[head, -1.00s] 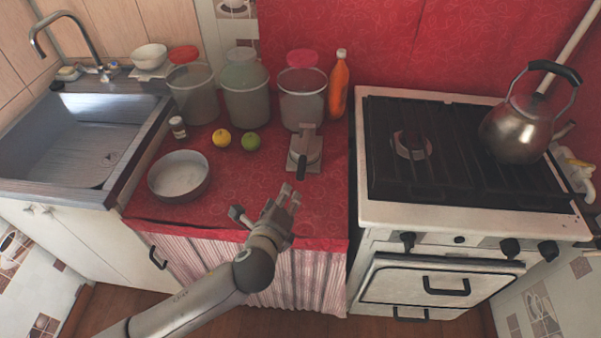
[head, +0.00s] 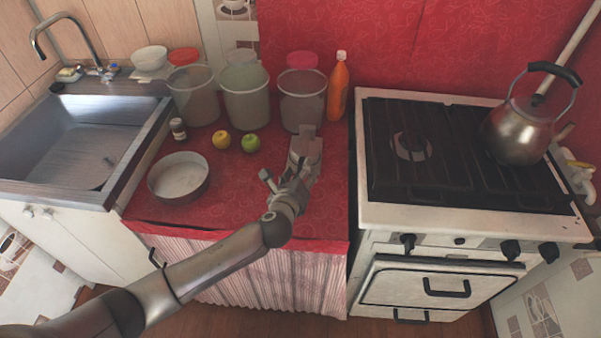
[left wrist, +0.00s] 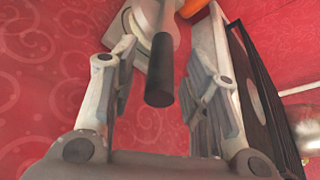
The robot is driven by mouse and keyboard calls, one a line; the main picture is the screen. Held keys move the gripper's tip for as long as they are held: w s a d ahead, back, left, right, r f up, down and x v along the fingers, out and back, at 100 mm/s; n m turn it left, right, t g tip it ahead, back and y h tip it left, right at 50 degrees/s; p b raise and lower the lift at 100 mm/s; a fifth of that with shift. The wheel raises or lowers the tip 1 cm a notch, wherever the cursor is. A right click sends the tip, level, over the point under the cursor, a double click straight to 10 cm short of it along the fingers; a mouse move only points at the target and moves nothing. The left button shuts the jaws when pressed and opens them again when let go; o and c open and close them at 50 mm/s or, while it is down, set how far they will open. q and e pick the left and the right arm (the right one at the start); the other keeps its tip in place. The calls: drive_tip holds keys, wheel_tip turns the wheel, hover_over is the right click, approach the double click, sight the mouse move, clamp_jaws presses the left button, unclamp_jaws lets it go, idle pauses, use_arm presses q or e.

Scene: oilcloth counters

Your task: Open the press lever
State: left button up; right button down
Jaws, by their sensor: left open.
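The press (head: 308,143) is a small grey metal device on the red counter, in front of the right bucket. My left gripper (head: 288,172) reaches over the counter from the front and hides the press's lower part in the head view. In the left wrist view the press lever's dark handle (left wrist: 160,80) points toward me, between the two open fingers of my left gripper (left wrist: 165,75). The fingers stand apart on either side of the handle, with space visible beside it. The pale press base (left wrist: 140,20) shows behind it. My right gripper is not in view.
A metal pan (head: 178,178), a yellow fruit (head: 221,140) and a green apple (head: 251,142) are left of the press. Several buckets and an orange bottle (head: 338,86) stand behind. The stove (head: 460,205) with a kettle (head: 517,130) is right. The counter's front is fairly clear.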

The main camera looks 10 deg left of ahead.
use_arm(q)
drive_tip(key=shift+w, duration=0.35)
drive_tip(key=shift+c, duration=0.2)
drive_tip(key=shift+f, duration=0.1)
clamp_jaws()
